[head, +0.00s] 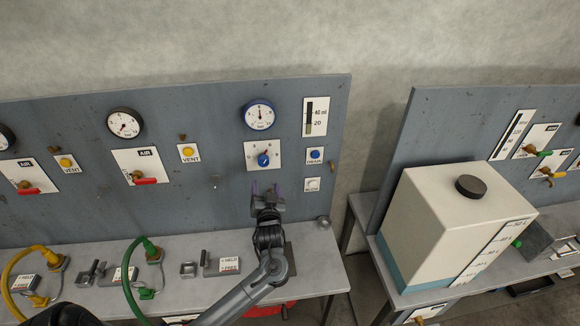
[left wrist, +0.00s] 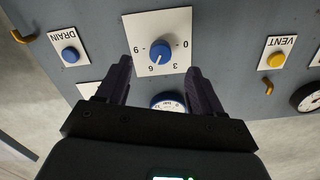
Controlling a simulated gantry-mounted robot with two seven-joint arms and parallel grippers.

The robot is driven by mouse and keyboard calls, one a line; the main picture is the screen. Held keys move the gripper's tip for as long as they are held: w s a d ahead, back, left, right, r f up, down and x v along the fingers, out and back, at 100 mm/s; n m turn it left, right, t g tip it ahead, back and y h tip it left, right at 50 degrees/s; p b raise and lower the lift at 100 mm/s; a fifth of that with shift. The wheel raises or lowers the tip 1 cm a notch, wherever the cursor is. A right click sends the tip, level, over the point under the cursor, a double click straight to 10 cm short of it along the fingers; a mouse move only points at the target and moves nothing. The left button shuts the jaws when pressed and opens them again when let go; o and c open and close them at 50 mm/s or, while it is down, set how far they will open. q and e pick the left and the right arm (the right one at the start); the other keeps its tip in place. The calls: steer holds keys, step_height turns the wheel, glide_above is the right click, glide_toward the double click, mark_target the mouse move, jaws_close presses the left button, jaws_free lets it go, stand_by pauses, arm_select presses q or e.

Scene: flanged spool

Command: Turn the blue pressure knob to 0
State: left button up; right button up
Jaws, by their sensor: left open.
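The blue pressure knob (head: 263,160) sits on a white dial plate (head: 250,146) on the grey panel, below a blue-rimmed gauge (head: 258,114). In the left wrist view the knob (left wrist: 160,53) appears upside down, with the marks 0, 3, 6 and 9 around it. Its white pointer line seems to aim toward the 6. My left gripper (head: 267,187) is open and empty, just below the knob in the head view. In the left wrist view the fingers (left wrist: 159,66) are spread, one on each side of the knob's line, apart from it.
A DRAIN button (head: 315,154) and a white button (head: 312,184) are right of the dial. A VENT button (head: 187,152) and a red-handled AIR valve (head: 145,180) are to the left. A bench (head: 335,270) runs below, with a green hose (head: 128,270).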

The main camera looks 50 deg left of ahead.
mark_target(264, 164)
arm_select(q)
steer(key=shift+n, duration=0.3)
steer(key=x, duration=0.3)
steer(key=r+x, duration=0.1)
steer(key=x, duration=0.3)
steer(key=r+x, duration=0.1)
steer(key=x, duration=0.3)
steer(key=shift+w+a+p, duration=0.2)
steer(key=shift+w+p, duration=0.05)
steer(key=shift+p, duration=0.15)
steer(key=shift+c, duration=0.5)
steer(key=c, duration=1)
